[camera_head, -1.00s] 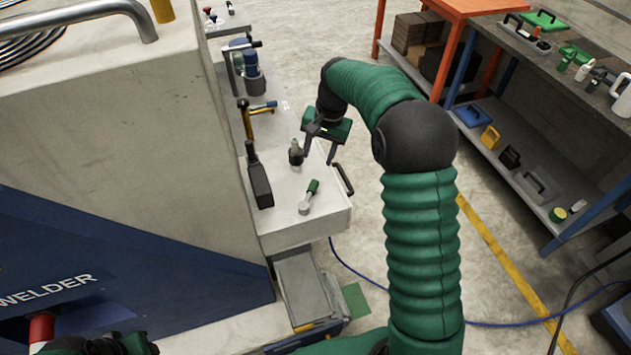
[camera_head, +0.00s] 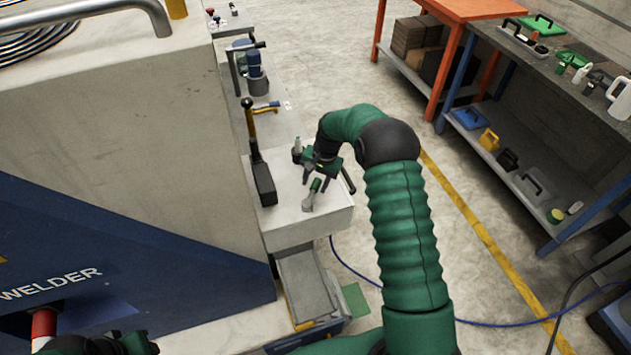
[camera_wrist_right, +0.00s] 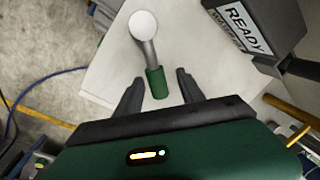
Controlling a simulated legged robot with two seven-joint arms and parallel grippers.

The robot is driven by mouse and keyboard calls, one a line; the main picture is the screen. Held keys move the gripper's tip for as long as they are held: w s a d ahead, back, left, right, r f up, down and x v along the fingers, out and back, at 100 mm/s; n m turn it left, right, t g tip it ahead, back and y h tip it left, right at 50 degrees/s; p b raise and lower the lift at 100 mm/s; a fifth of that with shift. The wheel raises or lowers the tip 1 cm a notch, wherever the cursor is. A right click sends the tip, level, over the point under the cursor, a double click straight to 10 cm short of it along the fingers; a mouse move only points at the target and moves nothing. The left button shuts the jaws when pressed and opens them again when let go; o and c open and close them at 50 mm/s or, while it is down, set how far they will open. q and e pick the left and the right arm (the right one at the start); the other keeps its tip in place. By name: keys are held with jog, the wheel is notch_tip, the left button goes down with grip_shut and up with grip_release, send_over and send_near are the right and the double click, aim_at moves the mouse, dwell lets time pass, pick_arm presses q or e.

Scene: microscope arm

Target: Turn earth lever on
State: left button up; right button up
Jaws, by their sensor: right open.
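A small lever with a metal arm and a green grip, which I take to be the earth lever (camera_head: 309,203), is on the pale bench top. In the right wrist view the lever (camera_wrist_right: 147,49) has a round pale pivot end, and its green grip points toward my gripper. My right gripper (camera_head: 314,180) is open at the green grip. In the wrist view the right gripper (camera_wrist_right: 158,82) has a finger on each side of the grip, with gaps on both sides. Part of my left gripper (camera_head: 105,345) shows at the bottom left; its jaws are unclear.
A black upright lever on a dark box (camera_head: 262,180) stands left of the green-gripped lever; a READY label (camera_wrist_right: 242,27) shows in the wrist view. A small metal post (camera_head: 297,147) stands behind. A large welder cabinet (camera_head: 110,130) fills the left.

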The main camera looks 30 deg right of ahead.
jog(key=shift+d+f, duration=0.1)
jog(key=shift+d, duration=0.25)
jog(key=shift+c, duration=0.8)
jog(key=shift+d+f, duration=0.1)
jog(key=shift+d, duration=0.1)
jog(key=c, duration=0.5)
jog(key=shift+a, duration=0.15)
grip_shut()
jog(key=shift+w+a, duration=0.1)
jog(key=shift+a, duration=0.05)
